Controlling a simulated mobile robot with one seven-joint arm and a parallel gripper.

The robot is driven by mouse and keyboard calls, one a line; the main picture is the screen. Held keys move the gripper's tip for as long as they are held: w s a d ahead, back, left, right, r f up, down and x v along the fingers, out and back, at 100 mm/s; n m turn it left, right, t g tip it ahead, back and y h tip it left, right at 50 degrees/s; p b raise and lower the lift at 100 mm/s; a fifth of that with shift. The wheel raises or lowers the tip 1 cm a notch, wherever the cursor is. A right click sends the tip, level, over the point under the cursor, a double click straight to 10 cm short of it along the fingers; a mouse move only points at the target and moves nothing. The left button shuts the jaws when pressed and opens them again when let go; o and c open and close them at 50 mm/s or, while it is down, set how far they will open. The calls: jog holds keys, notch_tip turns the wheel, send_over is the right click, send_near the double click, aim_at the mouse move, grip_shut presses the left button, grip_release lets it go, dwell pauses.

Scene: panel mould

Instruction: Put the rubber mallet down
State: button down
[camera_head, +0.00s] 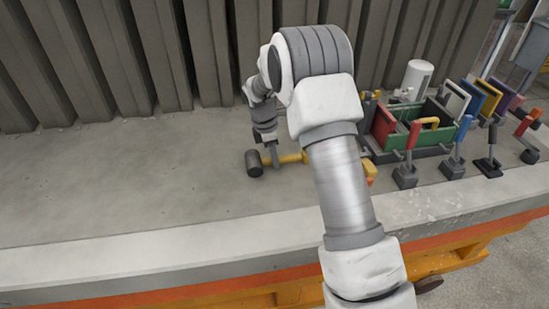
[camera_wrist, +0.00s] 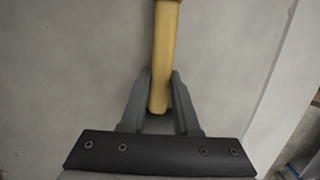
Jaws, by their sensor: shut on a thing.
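The rubber mallet (camera_head: 253,163) has a dark cylindrical head and a yellow handle, and it is low over the grey slab in the head view. I cannot tell whether it touches the slab. My gripper (camera_head: 274,160) is shut on the handle. In the wrist view the yellow handle (camera_wrist: 164,60) runs up from between the two grey fingers of my gripper (camera_wrist: 159,90), and the head is out of that frame. My arm hides part of the handle side in the head view.
A green tool box (camera_head: 398,142) with red and yellow parts stands right of my arm. Several coloured tools and a white cylinder (camera_head: 417,75) crowd around it. A ribbed grey wall (camera_head: 130,50) stands behind. The slab (camera_head: 120,190) is clear to the left.

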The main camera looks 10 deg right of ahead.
jog(key=c, duration=0.7)
grip_release()
jog(key=shift+f, duration=0.1)
jog(key=shift+o, duration=0.2)
